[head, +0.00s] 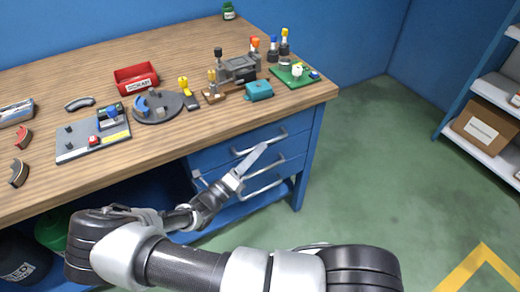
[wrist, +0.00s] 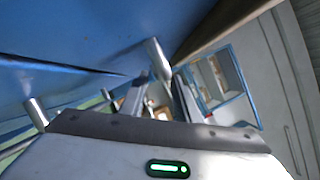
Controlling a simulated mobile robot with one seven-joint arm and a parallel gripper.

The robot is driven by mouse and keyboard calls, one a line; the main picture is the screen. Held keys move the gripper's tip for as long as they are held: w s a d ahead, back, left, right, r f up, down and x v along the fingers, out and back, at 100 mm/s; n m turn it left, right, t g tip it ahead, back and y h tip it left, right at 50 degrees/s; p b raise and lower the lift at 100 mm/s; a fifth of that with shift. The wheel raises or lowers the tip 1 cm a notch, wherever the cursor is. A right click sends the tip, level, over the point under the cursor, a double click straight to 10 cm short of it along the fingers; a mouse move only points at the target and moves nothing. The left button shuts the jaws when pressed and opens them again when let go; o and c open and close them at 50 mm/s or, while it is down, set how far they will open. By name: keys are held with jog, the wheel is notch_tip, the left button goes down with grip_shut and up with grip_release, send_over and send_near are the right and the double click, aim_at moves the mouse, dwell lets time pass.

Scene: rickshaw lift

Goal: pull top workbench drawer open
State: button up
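The top workbench drawer (head: 225,152) is a blue front under the wooden top, and it looks shut. Its silver bar handle (head: 277,136) runs along the front. My gripper (head: 256,157) reaches up from the lower left to just in front of this handle, its fingertips overlapping the bar's lower edge in the head view. In the wrist view my gripper (wrist: 163,92) has its two fingers apart, with background showing between them. A silver handle part (wrist: 157,58) stands close by the fingers there. I cannot tell whether they touch it.
A lower drawer handle (head: 262,187) sits below, close to my gripper. The wooden benchtop (head: 190,50) holds a red bin (head: 136,78), a green board (head: 294,76) and several tools. Green floor (head: 365,165) is clear to the right, before a shelf with a cardboard box (head: 487,129).

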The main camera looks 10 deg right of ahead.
jog(key=shift+x, duration=0.9)
jog(key=shift+c, duration=0.4)
grip_shut()
jog(key=shift+s, duration=0.15)
